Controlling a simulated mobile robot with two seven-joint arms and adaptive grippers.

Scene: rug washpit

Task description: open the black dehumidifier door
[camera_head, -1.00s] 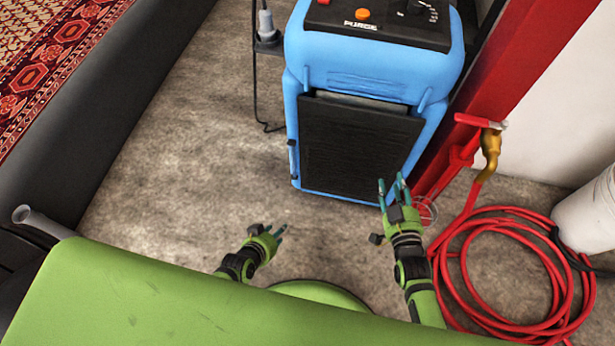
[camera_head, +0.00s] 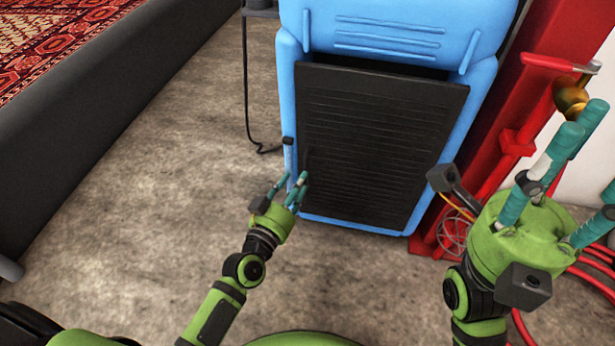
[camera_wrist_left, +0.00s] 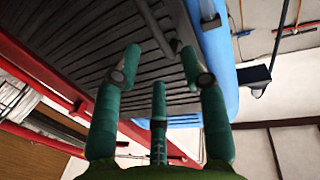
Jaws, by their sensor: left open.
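The black slatted dehumidifier door (camera_head: 375,140) is on the front of the blue dehumidifier (camera_head: 390,30), in the upper middle of the head view. It looks shut or nearly so; a dark gap shows above its top edge. My left gripper (camera_head: 291,187) is open by the door's lower left edge. In the left wrist view the slatted door (camera_wrist_left: 80,35) fills the upper part, and a dark bar handle (camera_wrist_left: 152,25) on it runs down between my spread fingers (camera_wrist_left: 165,75). I cannot tell if they touch it. My right gripper (camera_head: 588,165) is open and empty, right of the dehumidifier.
A red post (camera_head: 515,90) with a brass tap (camera_head: 572,95) stands right of the dehumidifier. Red hose (camera_head: 590,320) lies at the lower right. A dark-edged platform with a patterned rug (camera_head: 60,35) is at the left. The grey floor (camera_head: 180,150) between is clear.

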